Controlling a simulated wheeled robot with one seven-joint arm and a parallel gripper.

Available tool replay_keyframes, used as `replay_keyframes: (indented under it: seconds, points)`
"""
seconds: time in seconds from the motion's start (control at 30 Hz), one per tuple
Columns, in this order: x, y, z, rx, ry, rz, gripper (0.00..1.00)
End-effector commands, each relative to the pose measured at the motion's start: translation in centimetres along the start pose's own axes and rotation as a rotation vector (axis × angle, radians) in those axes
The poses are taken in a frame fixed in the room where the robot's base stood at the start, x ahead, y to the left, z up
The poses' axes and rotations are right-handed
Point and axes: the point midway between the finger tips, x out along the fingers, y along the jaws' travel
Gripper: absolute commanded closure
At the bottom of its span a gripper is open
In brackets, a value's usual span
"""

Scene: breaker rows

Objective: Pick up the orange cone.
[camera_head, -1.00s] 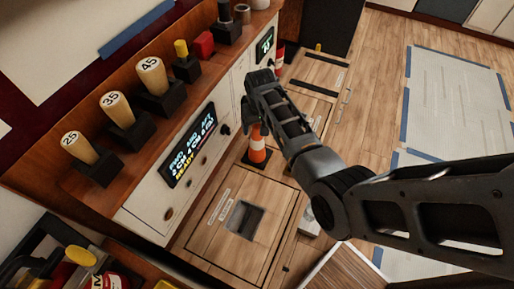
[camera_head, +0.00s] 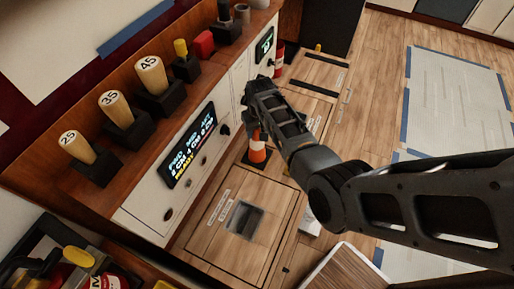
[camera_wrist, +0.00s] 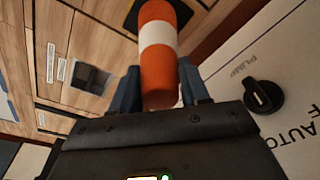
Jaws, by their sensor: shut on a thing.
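The orange cone (camera_head: 257,153) has a white band and a dark square base, and stands close to the white panel front in the head view. In the wrist view the cone (camera_wrist: 158,78) sits between the two blue-grey fingers of my gripper (camera_wrist: 160,76), which is shut on its narrower end. The base points away from the gripper. In the head view my wrist and arm partly hide the cone's top and the fingers. I cannot tell whether the base touches the floor.
The white panel with a lit display (camera_head: 188,150) is right beside the cone. Numbered wooden-handled levers (camera_head: 151,76) stand on the ledge above. A floor hatch with a dark recess (camera_head: 245,220) lies in front. A red-and-white object (camera_head: 278,60) stands farther back. Open floor is at right.

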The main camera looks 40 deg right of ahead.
Motion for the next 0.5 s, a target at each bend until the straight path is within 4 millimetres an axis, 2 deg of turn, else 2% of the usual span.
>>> replay_keyframes:
  seconds: [0.07, 0.3, 0.5]
  points:
    - [0.0, -0.01, 0.01, 0.0, 0.0, 0.0, 0.76]
    - [0.0, -0.02, 0.01, 0.0, 0.0, 0.0, 0.99]
    - [0.0, -0.02, 0.01, 0.0, 0.0, 0.0, 1.0]
